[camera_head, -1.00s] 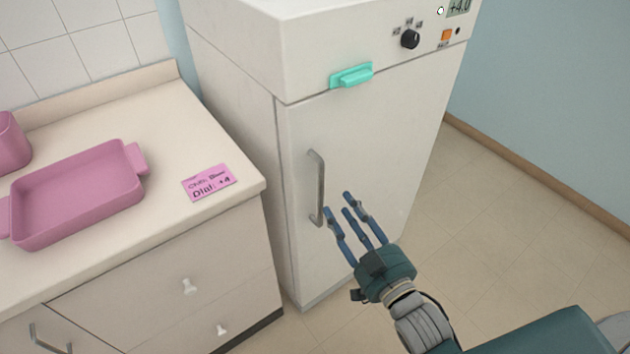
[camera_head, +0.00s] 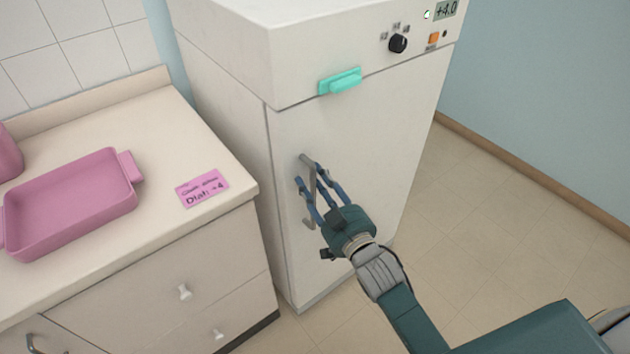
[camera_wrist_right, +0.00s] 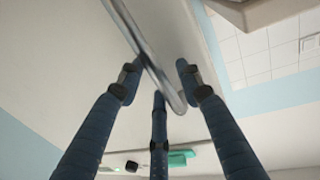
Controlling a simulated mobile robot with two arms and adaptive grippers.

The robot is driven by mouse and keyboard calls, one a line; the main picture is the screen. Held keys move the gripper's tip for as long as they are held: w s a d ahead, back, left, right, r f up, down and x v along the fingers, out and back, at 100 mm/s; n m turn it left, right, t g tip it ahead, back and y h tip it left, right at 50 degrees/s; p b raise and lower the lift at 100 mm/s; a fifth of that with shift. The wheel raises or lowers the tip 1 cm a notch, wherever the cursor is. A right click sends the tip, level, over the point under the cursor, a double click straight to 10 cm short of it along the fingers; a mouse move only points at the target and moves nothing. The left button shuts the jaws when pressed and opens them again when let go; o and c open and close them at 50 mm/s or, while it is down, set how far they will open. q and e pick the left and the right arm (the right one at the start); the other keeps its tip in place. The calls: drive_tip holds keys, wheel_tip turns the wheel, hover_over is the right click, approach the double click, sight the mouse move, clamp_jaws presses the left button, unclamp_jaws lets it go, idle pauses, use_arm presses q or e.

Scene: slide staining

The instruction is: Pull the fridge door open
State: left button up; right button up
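The white fridge stands in the middle of the head view, and its door (camera_head: 370,145) is shut. A grey vertical bar handle (camera_head: 307,160) is on the left side of the door. My right gripper (camera_head: 312,185) is at the handle with its blue fingers open on either side of the bar. In the right wrist view the handle (camera_wrist_right: 150,55) runs between the spread fingers, with a gap to the outer ones. The fingers hide part of the handle in the head view. My left gripper is not in view.
A teal latch-like piece (camera_head: 340,81) sits at the door's top edge, below a dial (camera_head: 397,43) and display (camera_head: 446,10). A counter (camera_head: 140,225) with a pink tray (camera_head: 70,205) and pink note (camera_head: 202,188) stands left. Floor (camera_head: 480,230) on the right is clear.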

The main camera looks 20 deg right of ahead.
drive_tip(key=shift+c, duration=0.2)
clamp_jaws()
